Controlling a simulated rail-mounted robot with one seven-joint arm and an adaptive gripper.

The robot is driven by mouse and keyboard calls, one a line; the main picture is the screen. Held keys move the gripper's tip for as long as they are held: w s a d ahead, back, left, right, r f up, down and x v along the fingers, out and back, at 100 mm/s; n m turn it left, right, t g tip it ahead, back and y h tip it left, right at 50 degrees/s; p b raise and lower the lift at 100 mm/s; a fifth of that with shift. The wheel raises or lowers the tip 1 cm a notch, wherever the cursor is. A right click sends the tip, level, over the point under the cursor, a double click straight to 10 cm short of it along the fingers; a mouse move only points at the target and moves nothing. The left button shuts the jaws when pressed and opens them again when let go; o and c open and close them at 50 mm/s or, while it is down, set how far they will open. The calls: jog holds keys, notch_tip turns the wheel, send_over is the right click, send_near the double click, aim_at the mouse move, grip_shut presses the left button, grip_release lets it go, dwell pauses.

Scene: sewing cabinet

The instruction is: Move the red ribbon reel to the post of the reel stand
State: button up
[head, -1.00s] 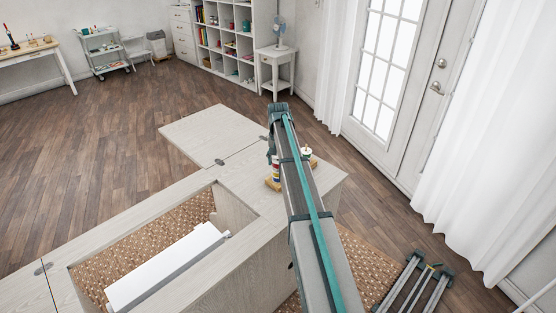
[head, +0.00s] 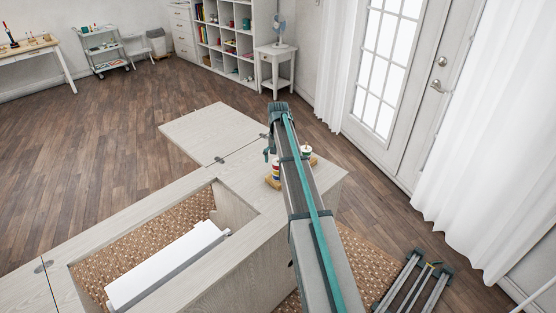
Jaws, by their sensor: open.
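The reel stand has a light wooden base (head: 271,184) on the cabinet top, and my arm hides its middle. A small stack of coloured reels (head: 276,171), with red, white and yellow in it, stands on its left part. A pale reel with a dark post tip (head: 306,151) shows on its right part. I cannot tell for sure which reel is the red ribbon reel. My gripper (head: 268,153) shows only as a dark finger beside my arm, just above and left of the stack. It is open, and most of it is hidden behind my arm.
The pale wooden cabinet (head: 240,180) has an open well with a white machine (head: 165,265) inside at the lower left. A hinged leaf (head: 205,132) extends at the back. A curtain (head: 480,150) and glazed door (head: 385,65) are at the right.

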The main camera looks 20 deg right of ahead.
jog(key=shift+r, duration=0.1)
notch_tip(320, 180, up, 12)
dwell(0.5)
